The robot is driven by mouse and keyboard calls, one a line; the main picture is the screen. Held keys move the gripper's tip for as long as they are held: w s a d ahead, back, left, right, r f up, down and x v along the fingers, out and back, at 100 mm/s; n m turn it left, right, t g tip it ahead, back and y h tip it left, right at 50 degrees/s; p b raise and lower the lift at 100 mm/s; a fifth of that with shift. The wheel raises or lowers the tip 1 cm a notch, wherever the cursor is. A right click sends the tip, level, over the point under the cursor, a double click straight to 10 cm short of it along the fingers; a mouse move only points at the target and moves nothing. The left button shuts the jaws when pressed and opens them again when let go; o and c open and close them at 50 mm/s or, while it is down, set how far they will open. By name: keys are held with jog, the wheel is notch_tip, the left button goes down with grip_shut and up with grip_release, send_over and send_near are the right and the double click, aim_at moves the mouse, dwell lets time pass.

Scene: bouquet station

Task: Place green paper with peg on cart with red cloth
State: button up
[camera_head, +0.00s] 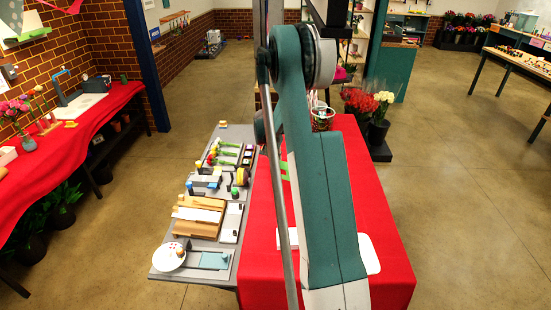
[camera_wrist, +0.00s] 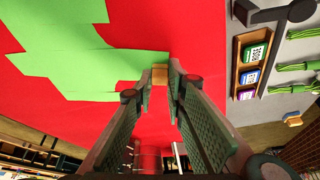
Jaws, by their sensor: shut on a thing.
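My gripper (camera_wrist: 161,80) is shut on a small wooden peg (camera_wrist: 160,74) in the wrist view. The peg sits at the edge of the green paper (camera_wrist: 70,50), a large flat sheet with jagged edges. The sheet is over the red cloth (camera_wrist: 140,30) of the cart; I cannot tell whether it touches the cloth. In the head view the red cloth (camera_head: 375,190) shows on both sides of my arm, and only a sliver of the green paper (camera_head: 285,170) shows. My arm hides the gripper and peg there.
A grey worktable (camera_head: 165,240) adjoins the cart on the left, with wooden boards, stems and a white plate (camera_head: 169,256). A wooden tray (camera_wrist: 235,70) of coloured boxes lies close by in the wrist view. White pieces (camera_head: 367,250) lie on the cloth's near part.

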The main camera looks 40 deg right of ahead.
jog(key=o, duration=0.8)
jog(key=shift+r, duration=0.15)
jog(key=shift+s+a+r, duration=0.1)
jog(key=shift+a+r, duration=0.1)
jog(key=shift+r, duration=0.2)
jog(key=s+a, duration=0.1)
jog(key=a, duration=0.2)
jog(key=s+a+b, duration=0.1)
jog(key=s+a, duration=0.1)
jog(key=a, duration=0.2)
jog(key=s+a+b, duration=0.1)
jog(key=a, duration=0.3)
jog(key=shift+s+r, duration=0.1)
jog(key=shift+s, duration=0.2)
